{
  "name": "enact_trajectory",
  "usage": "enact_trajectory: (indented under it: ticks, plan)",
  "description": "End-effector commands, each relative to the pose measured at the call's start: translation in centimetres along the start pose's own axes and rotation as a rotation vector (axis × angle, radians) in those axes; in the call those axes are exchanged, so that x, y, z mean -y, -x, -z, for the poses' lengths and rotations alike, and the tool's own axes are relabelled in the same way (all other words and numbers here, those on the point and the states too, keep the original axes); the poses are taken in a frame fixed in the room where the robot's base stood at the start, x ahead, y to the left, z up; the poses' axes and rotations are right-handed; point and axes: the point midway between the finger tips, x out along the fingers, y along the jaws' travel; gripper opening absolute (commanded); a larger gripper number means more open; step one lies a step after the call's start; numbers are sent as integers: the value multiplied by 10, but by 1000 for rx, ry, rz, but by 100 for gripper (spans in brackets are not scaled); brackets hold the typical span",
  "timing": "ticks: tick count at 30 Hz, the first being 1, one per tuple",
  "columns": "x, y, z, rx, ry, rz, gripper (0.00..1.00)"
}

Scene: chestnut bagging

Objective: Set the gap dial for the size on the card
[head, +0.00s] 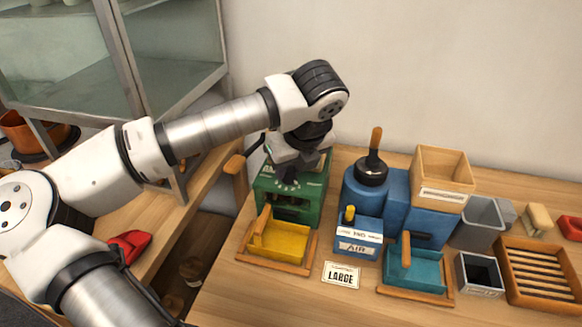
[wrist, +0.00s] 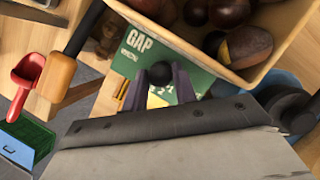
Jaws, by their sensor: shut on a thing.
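The size card (head: 341,276) lies on the table and reads "LARGE". The green machine (head: 313,195) stands behind the yellow tray, and its gap dial is at the front top, mostly covered by my gripper (head: 288,173). In the wrist view the green panel (wrist: 136,63) carries the word "GAP". My gripper (wrist: 160,84) is shut on the dial's black round knob (wrist: 160,72), with a finger on either side. The dial's marks are largely hidden, so I cannot tell which setting it points to.
A wooden hopper (wrist: 207,62) with chestnuts sits close above the dial. A crank with a wooden handle (head: 235,164) sticks out left of the machine. The yellow tray (head: 280,242), blue AIR unit (head: 358,241) and teal tray (head: 415,271) stand in front and right.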

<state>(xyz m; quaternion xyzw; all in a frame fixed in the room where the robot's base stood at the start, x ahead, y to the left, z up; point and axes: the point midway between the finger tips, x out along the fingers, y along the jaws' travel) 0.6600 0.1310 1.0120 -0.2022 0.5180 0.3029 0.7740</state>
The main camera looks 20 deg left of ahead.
Motion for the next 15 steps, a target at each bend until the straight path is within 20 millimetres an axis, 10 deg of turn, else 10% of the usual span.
enact_trajectory:
  ticks: [15]
  plan:
    - [-3,-6,1,4,-363,156,5]
